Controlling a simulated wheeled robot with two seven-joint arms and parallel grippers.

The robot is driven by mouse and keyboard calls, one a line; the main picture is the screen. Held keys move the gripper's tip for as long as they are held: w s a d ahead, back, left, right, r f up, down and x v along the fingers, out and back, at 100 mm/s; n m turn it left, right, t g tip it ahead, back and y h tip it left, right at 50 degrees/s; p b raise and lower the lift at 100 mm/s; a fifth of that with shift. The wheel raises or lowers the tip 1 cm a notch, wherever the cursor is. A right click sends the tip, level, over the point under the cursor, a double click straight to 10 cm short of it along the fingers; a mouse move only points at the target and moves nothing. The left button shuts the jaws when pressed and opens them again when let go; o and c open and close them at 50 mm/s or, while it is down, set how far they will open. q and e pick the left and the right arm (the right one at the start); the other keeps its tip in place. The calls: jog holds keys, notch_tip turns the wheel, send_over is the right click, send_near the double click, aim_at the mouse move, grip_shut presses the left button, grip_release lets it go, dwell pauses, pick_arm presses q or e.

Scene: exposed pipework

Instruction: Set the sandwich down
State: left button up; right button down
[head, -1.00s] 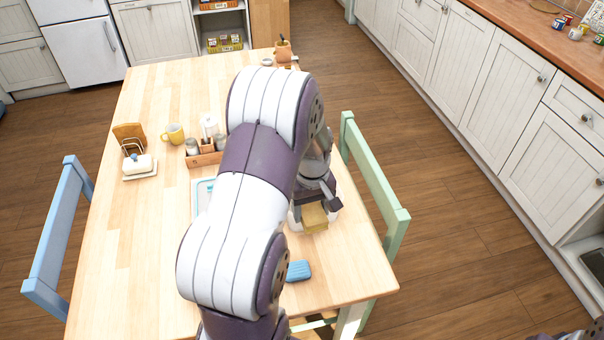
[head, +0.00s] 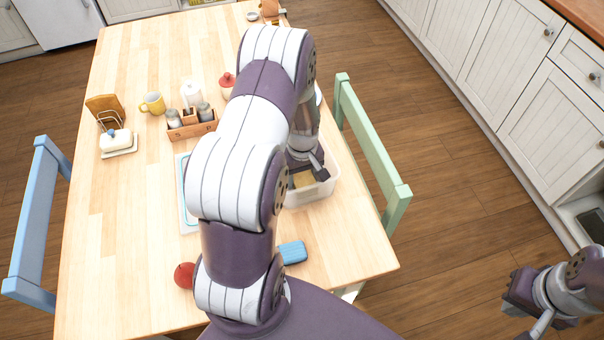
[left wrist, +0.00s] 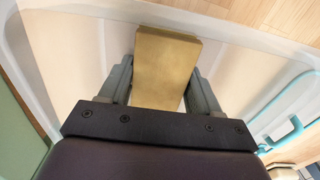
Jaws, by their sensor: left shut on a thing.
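The sandwich is a tan block (head: 303,179), also large in the left wrist view (left wrist: 165,62). My left gripper (head: 306,170) is shut on it, with one grey finger on each side in the left wrist view (left wrist: 160,82). The sandwich is within the walls of an open white box (head: 322,188) on the table. Pale box floor and walls surround it in the left wrist view (left wrist: 70,45). I cannot tell whether the sandwich touches the floor. My arm hides much of the box. My right gripper (head: 516,291) is off the table at the lower right; its jaw opening is unclear.
A tray-like piece with a light blue rim (head: 185,210) lies left of the box. A blue block (head: 292,252) and a red round thing (head: 184,275) are nearer. A condiment caddy (head: 190,126), yellow mug (head: 153,103) and butter dish (head: 117,141) stand farther left. A green chair (head: 372,150) is right.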

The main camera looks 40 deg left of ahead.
aim_at(305, 178)
pick_arm(q)
jog(key=o, duration=1.1)
jog(key=shift+f, duration=0.1)
notch_tip(305, 178, up, 13)
jog(key=s+d+r+m, duration=0.1)
jog(key=s+d+m, duration=0.2)
jog(key=d, duration=0.1)
jog(key=s+d+r+m+t, duration=0.1)
jog(key=s+d+m, duration=0.2)
jog(key=d+m, duration=0.1)
jog(key=s+d+r+m, duration=0.1)
jog(key=s+d+m, duration=0.2)
jog(key=d, duration=0.3)
jog(key=shift+s+r+m, duration=0.1)
jog(key=shift+r+m, duration=0.2)
jog(key=shift+m, duration=0.3)
